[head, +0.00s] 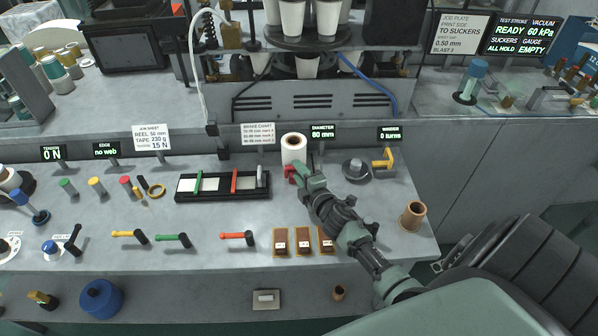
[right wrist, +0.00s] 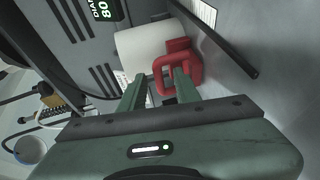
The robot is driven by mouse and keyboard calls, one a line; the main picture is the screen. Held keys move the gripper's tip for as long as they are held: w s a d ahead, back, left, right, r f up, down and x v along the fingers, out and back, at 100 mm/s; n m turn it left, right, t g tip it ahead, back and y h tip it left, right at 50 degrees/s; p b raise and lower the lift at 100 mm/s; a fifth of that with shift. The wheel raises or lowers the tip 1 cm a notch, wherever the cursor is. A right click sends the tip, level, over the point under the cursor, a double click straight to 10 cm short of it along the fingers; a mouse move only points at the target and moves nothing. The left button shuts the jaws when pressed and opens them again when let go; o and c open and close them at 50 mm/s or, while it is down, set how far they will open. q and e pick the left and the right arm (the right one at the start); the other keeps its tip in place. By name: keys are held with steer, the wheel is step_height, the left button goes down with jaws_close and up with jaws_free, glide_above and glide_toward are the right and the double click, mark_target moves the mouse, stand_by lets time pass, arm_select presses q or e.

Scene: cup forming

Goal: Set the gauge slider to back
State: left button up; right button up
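A red bracket-shaped piece (head: 291,173), which looks like the gauge slider, stands at the near side of a white roll (head: 293,149) by the "DIAMETER 80 mm" display (head: 322,132). In the right wrist view the red piece (right wrist: 178,68) appears as a looped block against the white roll (right wrist: 145,50). My right gripper (head: 304,174) is at the red piece. In the wrist view its two green fingers (right wrist: 160,84) are apart, the right one overlapping the loop and the left one just beside it. Contact is unclear. My left gripper is not in view.
A black-framed tray (head: 222,197) with green and red bars lies to the left. A dark round knob (head: 355,169) and a yellow crank (head: 383,158) stand to the right. Several levers and brown blocks line the front. A brown cup (head: 412,215) stands near the right edge.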

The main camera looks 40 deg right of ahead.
jaws_close()
stand_by(1.4)
